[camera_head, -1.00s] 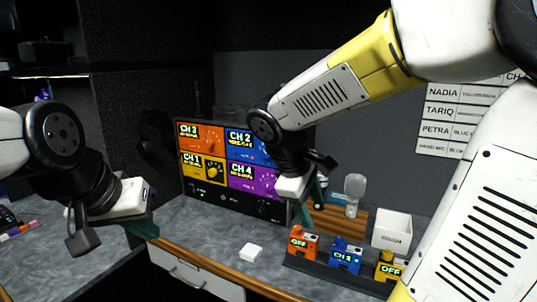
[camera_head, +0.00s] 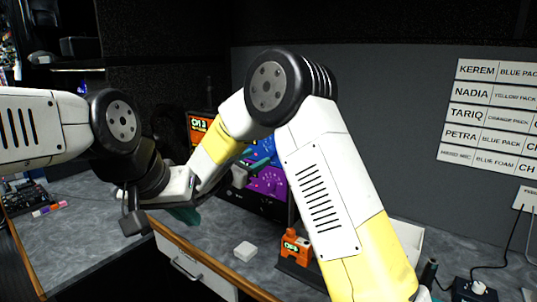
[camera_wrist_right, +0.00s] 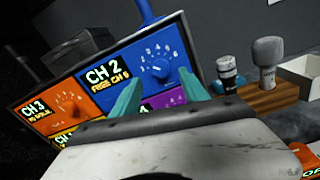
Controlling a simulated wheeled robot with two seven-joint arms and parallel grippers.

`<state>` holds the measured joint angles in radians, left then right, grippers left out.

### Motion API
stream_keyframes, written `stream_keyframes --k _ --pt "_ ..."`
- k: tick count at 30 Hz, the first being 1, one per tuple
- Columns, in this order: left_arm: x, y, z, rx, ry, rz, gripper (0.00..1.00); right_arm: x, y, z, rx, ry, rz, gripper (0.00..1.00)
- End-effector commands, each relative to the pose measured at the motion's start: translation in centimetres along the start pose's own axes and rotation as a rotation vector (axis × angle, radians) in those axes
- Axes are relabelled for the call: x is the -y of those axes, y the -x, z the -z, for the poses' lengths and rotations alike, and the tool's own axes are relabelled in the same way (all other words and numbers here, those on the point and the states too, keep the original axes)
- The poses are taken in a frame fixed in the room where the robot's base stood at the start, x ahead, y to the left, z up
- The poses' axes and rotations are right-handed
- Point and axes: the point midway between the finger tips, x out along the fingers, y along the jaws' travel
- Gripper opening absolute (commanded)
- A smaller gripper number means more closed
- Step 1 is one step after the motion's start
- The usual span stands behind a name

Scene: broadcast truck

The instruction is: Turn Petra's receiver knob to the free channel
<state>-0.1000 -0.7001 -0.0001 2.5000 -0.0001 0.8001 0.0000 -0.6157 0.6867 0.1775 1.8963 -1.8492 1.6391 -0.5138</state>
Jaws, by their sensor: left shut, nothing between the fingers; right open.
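Petra's label strip (camera_head: 478,137) on the wall reads BLUE PACK. The blue receiver panel (camera_wrist_right: 112,75) in the right wrist view reads CH 2, FREE CH 6. Its knob (camera_wrist_right: 157,70) sits inside a ring of white numbers; I cannot tell where it points. My right gripper (camera_wrist_right: 162,82) is open, its teal fingers on either side of the knob in that view; contact is not clear. In the head view my right gripper (camera_head: 262,160) is at the receiver rack, and my right arm hides much of the panels. My left gripper (camera_head: 188,217) is shut and empty, left of the rack.
Orange CH 3 (camera_wrist_right: 50,112) and purple panels (camera_wrist_right: 160,103) adjoin the blue one. A white block (camera_head: 245,250) and orange pack (camera_head: 295,248) are on the counter.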

Motion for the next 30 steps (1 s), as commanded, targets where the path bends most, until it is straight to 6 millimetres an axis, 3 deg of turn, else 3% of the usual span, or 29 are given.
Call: stream_keyframes --k 9,21,29,30 --pt "0.0 0.0 0.0 0.0 0.0 0.0 0.0 0.1 -4.9 0.0 -0.001 -0.003 0.004 0.52" --pt "0.0 0.0 0.0 0.0 0.0 0.0 0.0 0.1 -5.8 0.0 -0.002 -0.002 0.002 0.52" --pt "0.0 0.0 0.0 0.0 0.0 0.0 0.0 0.1 -5.8 0.0 -0.002 -0.002 0.002 0.01" --pt "0.0 0.0 0.0 0.0 0.0 0.0 0.0 0.1 -5.8 0.0 -0.002 -0.002 0.002 0.0"
